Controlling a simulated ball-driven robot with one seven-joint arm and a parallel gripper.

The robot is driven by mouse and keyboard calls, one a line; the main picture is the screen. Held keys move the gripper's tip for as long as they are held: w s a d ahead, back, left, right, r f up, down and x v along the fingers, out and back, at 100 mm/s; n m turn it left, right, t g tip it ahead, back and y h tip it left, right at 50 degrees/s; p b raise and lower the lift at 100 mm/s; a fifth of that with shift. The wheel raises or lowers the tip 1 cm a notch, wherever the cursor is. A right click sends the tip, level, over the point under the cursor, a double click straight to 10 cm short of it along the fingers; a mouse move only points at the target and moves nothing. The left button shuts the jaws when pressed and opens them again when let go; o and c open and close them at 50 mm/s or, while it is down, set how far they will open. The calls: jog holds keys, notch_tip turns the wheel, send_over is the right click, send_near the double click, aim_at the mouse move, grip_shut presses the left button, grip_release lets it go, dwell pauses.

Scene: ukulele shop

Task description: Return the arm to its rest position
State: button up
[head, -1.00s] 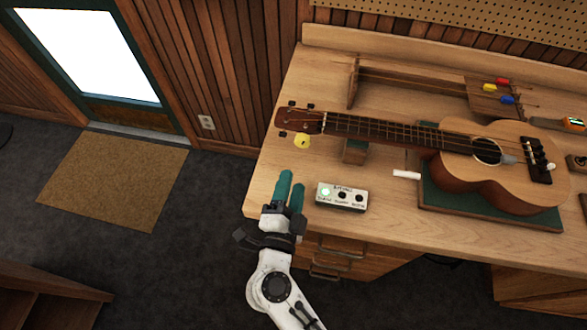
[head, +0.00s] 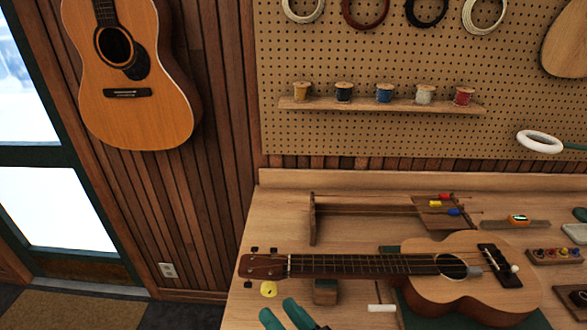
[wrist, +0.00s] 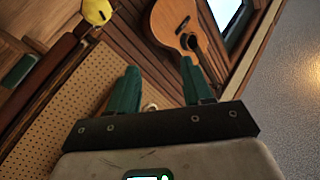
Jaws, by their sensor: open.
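In the wrist view my gripper (wrist: 159,67) is also open and empty, with wall and pegboard behind the fingers. The rest of my arm is below the head view and hidden.
A ukulele (head: 370,264) lies on the workbench (head: 228,313), its neck on a small block (head: 325,291). A yellow piece (head: 268,289) is by its headstock. A guitar (head: 150,103) hangs on the wall left of the pegboard (head: 380,133).

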jog(key=s+d+f+m+g+h, duration=0.1)
jog(key=s+d+f+g+h, duration=0.25)
jog(key=d, duration=0.55)
jog(key=s+d+f+m+g+h, duration=0.1)
jog(key=s+d+f+g+h, duration=0.3)
jog(key=d, duration=0.5)
jog(key=s+d+f+g+h, duration=0.2)
jog(key=s+d+h, duration=0.25)
jog(key=d, duration=0.45)
jog(key=s+d+f+m+g+b, duration=0.1)
jog(key=s+f+g+b, duration=0.3)
jog(key=s+f, duration=0.6)
jog(key=shift+s+d+f, duration=0.35)
jog(key=shift+s+d, duration=0.2)
jog(key=shift+s, duration=0.55)
